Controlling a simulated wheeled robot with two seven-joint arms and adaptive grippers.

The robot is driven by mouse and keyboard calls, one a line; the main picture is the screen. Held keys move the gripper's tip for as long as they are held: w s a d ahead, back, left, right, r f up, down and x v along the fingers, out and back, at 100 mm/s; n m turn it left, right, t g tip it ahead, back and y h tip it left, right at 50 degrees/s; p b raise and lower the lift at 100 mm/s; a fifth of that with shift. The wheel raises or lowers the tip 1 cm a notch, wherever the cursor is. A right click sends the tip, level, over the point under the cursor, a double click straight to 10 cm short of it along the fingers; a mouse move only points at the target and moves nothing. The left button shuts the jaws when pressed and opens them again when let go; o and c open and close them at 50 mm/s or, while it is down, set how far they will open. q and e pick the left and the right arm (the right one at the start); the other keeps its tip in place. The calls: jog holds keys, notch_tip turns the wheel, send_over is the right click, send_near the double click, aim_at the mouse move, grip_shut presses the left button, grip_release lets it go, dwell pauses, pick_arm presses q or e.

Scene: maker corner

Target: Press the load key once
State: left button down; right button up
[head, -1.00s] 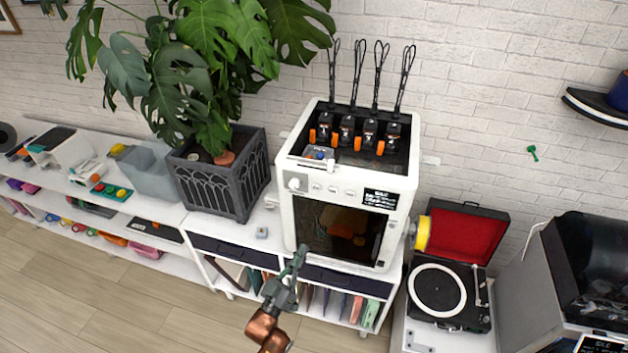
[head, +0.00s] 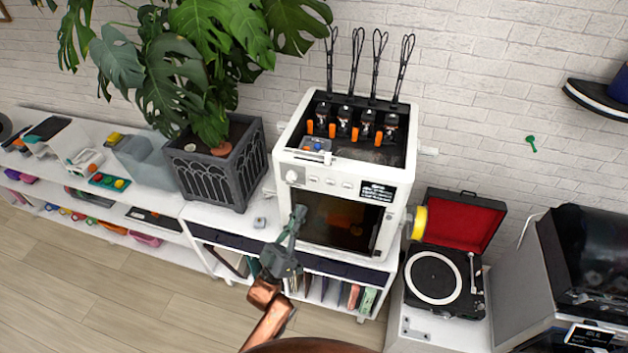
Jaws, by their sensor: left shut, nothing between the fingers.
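A white 3D printer (head: 282,165) stands on a white shelf unit. Its front panel has a round knob (head: 292,177), a row of small pale keys (head: 330,182) and a dark display (head: 377,191) to their right. The key labels are too small to read, so I cannot tell which is the load key. My left gripper (head: 299,212) is shut and empty. It points up in front of the printer's lower left front, below the keys, and appears apart from them. My right gripper is not in view.
A potted plant in a dark planter (head: 217,181) stands left of the printer. A small grey object (head: 260,222) lies on the shelf top. A yellow spool (head: 419,222) is at the printer's right side, near an open record player (head: 436,277). Another machine (head: 532,265) stands far right.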

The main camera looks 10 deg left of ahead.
aim_at(313, 180)
pick_arm(q)
jog(key=shift+w+d+b, duration=0.2)
jog(key=shift+w+b, duration=1.4)
jog(key=shift+w, duration=2.8)
jog(key=shift+w, duration=0.15)
jog(key=shift+w, duration=0.25)
jog(key=shift+w, duration=0.35)
jog(key=shift+s, duration=0.8)
